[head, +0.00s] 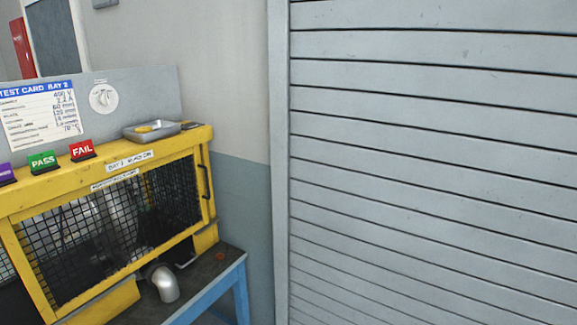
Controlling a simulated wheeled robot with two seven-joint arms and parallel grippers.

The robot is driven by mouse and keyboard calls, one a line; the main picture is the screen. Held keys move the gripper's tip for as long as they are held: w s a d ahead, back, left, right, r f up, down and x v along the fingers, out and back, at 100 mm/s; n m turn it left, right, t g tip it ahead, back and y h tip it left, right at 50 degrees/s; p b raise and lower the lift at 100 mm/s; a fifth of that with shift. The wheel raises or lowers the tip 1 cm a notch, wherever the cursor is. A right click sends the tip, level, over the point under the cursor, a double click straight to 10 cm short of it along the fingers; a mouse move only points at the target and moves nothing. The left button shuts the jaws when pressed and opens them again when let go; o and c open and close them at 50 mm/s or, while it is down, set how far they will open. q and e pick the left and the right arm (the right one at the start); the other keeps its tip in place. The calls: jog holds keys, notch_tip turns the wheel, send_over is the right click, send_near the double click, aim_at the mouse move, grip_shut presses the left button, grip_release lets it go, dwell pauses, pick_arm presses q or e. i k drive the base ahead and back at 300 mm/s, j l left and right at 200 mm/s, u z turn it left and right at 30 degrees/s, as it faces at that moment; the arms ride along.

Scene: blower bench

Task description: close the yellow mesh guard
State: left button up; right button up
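The yellow mesh guard (178,236) is a yellow frame filled with black wire mesh on the front of the yellow bench enclosure (190,136) at the left of the head view. A dark upright handle (205,181) sits near its right end. The guard's lower edge appears to stand a little out from the yellow lower lip (113,301), but I cannot tell exactly how far it is open. Dark shapes behind the mesh are hard to make out. The guard's left part is near the picture edge. Neither of my grippers is in view.
A silver elbow pipe (164,283) sticks out below the guard by the blue-legged bench (238,290). A metal tray (151,131) and the green PASS (43,161) and red FAIL (82,150) blocks sit on top. A grey roller shutter (430,160) fills the right.

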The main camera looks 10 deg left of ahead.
aim_at(10, 240)
jog(key=j+u, duration=0.1)
jog(key=u, duration=0.7)
jog(key=i+j+u, duration=0.1)
jog(key=u, duration=0.3)
